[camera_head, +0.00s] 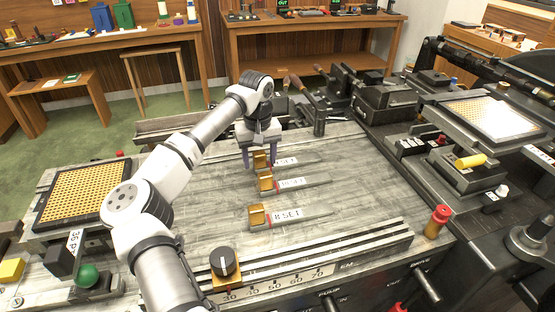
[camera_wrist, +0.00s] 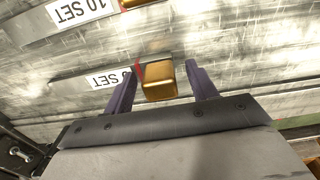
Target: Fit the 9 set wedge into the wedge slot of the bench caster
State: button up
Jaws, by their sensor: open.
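Three wedges with brass-coloured blocks and white labels lie on the grey bench top. The farthest wedge (camera_head: 283,162) is at my gripper (camera_head: 261,160); its label ends in SET and its number is partly covered, fitting a 9. In the wrist view its brass block (camera_wrist: 159,81) sits between the two purple fingers of my gripper (camera_wrist: 162,86). The fingers are open, one on each side, with gaps. The middle wedge (camera_head: 291,183) reads 10 SET, and its label also shows in the wrist view (camera_wrist: 75,12). The nearest wedge (camera_head: 289,215) reads 8 SET. I cannot pick out the wedge slot.
Dark caster machinery (camera_head: 385,105) stands behind and right of the bench top. A ridged rail with a dial (camera_head: 224,262) runs along the front. A gold-dotted matrix tray (camera_head: 83,195) lies at left. A red-topped post (camera_head: 438,221) stands front right. The bench right of the wedges is clear.

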jog(key=shift+f, duration=0.15)
grip_shut()
dwell(0.4)
